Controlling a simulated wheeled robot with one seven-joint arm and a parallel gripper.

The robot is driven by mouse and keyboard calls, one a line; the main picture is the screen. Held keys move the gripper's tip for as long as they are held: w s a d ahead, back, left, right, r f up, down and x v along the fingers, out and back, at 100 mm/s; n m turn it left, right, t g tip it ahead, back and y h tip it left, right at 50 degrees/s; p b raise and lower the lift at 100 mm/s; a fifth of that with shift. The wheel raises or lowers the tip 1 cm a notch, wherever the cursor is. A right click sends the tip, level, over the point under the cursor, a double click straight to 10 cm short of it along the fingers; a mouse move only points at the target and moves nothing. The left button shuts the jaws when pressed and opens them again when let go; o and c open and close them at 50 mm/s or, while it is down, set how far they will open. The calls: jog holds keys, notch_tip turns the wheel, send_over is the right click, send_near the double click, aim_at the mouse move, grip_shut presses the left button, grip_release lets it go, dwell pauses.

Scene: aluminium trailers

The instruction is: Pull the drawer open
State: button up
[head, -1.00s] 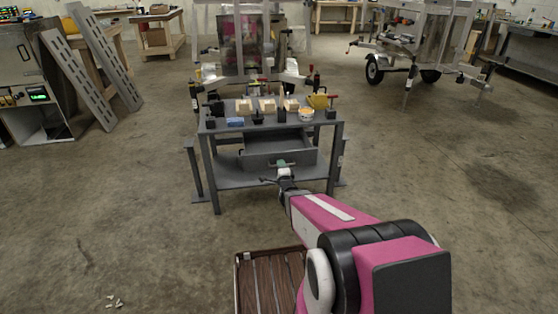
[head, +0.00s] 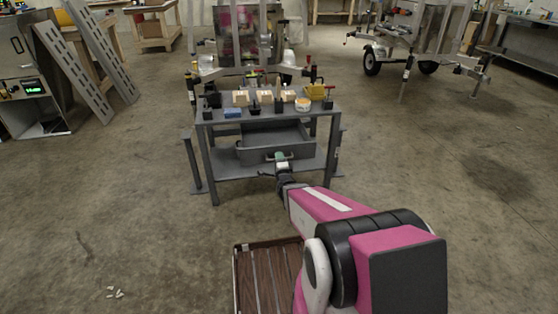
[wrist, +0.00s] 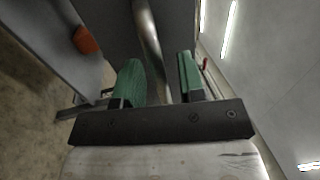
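The grey drawer (head: 262,157) sits below the top of the grey workbench (head: 208,122) in the head view. It stands pulled out, with its hollow inside showing. My gripper (head: 283,158) is at the drawer front. In the wrist view, the metal handle bar (wrist: 149,38) runs between the green fingers of my gripper (wrist: 160,68). The fingers stand apart, with a gap visible on each side of the bar. Contact further along the bar cannot be seen.
The bench top holds wooden blocks (head: 265,97), a blue item (head: 233,113), a yellow item (head: 315,92) and clamps. A trailer (head: 425,40) stands at the back right. Slotted metal panels (head: 72,70) lean at the left. Floor around the bench is clear.

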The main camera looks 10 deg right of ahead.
jog(key=s+f, duration=0.2)
jog(key=s, duration=0.8)
jog(key=shift+s, duration=0.25)
jog(key=s+r+n+g, duration=0.5)
jog(key=s+n+g, duration=0.5)
jog(key=n+g, duration=0.8)
jog(key=shift+s+d+g, duration=0.3)
jog(key=shift+g, duration=0.8)
